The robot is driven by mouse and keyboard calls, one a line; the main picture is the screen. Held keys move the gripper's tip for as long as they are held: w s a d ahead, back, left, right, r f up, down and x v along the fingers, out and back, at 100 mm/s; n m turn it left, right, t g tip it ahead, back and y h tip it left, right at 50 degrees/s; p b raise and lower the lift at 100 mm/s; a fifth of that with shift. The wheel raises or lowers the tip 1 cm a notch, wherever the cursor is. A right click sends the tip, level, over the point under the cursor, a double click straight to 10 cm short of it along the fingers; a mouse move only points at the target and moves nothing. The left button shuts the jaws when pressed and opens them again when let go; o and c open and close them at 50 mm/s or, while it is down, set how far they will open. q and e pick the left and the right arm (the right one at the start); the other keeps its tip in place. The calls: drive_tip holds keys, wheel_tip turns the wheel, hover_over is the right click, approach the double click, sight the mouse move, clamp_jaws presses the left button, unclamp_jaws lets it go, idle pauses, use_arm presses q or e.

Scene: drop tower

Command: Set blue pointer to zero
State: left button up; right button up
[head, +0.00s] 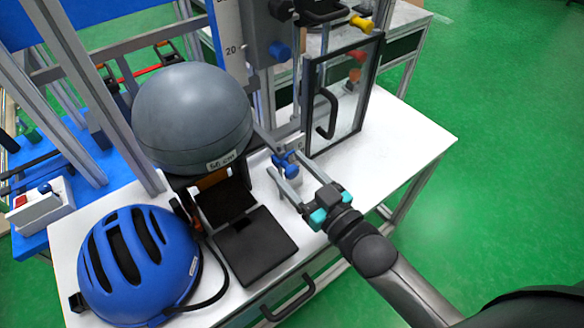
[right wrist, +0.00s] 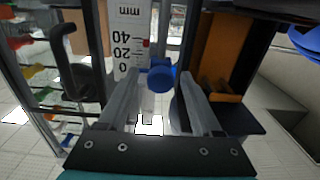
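The blue pointer (head: 285,162) has a blue knob and sits low at the foot of the tower, beside the glass door. In the right wrist view the blue pointer (right wrist: 160,78) is in front of a white millimetre scale (right wrist: 130,40) marked 0, 20 and 40, close to the lower marks. Its exact reading is unclear. My right gripper (head: 290,175) is open, with its two fingers on either side of the blue knob; the right wrist view shows gaps between knob and fingers. Contact is not visible. My left gripper is not in view.
A blue helmet (head: 140,265) lies at the table's left. A framed glass door (head: 345,95) stands open right of the pointer. The white table (head: 415,140) is clear at right.

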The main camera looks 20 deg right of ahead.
sight(294, 173)
drive_tip(key=shift+s+f, duration=0.1)
drive_tip(key=shift+s+d, duration=0.1)
drive_tip(key=shift+s, duration=0.15)
drive_tip(key=p+v, duration=0.1)
drive_tip(key=v, duration=0.4)
drive_tip(key=shift+s+d, duration=0.1)
drive_tip(key=shift+s, duration=0.1)
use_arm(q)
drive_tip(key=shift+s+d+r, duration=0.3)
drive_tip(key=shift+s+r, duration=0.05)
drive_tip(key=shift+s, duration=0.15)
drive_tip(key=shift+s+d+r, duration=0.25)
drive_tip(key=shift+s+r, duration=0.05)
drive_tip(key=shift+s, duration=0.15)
use_arm(e)
drive_tip(key=shift+s+d, duration=0.25)
drive_tip(key=shift+s, duration=0.4)
use_arm(q)
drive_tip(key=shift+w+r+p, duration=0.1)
drive_tip(key=shift+p, duration=0.25)
use_arm(e)
drive_tip(key=shift+r, duration=0.2)
